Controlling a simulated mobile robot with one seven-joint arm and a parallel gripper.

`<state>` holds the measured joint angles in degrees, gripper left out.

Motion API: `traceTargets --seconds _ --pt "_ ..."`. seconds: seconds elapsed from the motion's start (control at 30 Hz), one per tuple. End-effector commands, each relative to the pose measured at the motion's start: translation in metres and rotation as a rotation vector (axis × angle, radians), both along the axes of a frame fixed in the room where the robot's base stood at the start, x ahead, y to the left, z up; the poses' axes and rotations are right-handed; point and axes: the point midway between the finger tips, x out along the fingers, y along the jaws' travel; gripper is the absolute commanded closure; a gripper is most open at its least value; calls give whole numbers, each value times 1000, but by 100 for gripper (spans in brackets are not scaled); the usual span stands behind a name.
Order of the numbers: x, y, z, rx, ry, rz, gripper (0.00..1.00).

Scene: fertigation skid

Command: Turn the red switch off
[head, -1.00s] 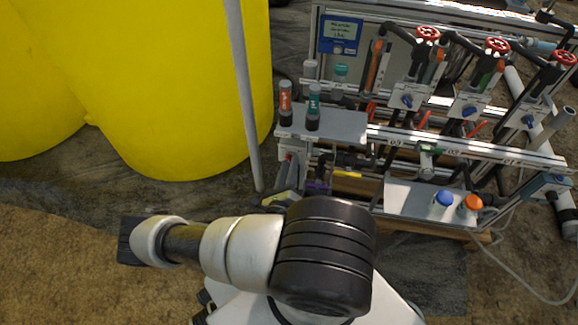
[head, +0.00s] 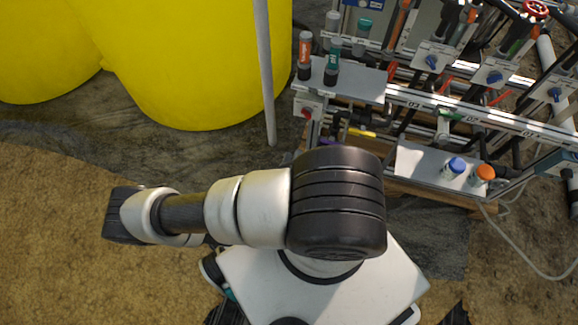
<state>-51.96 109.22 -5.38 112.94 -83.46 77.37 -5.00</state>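A small red switch (head: 307,113) sits on a pale box under the left end of the skid's upper metal shelf. It is small in the picture, and I cannot tell its setting. My arm crosses the lower middle of the head view, with its links reaching to the left. My gripper is not visible, so whether it is open or shut is hidden. No part of my arm is seen touching the switch.
Orange-labelled (head: 305,52) and teal-labelled (head: 333,60) bottles stand on the upper shelf (head: 360,84). Blue-capped (head: 455,166) and orange-capped (head: 483,173) bottles stand on the lower shelf. A grey pole (head: 265,75) and yellow tanks (head: 185,60) are left of the skid. Open ground lies front left.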

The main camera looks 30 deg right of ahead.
Motion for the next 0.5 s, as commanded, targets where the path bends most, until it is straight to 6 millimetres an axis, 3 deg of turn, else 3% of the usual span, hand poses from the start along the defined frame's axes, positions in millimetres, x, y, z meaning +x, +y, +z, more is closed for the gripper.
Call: traceTargets --seconds 0.2,0.5 --pt "-14 18 0 0 0 1 72" --pt "-17 20 0 0 0 0 72"
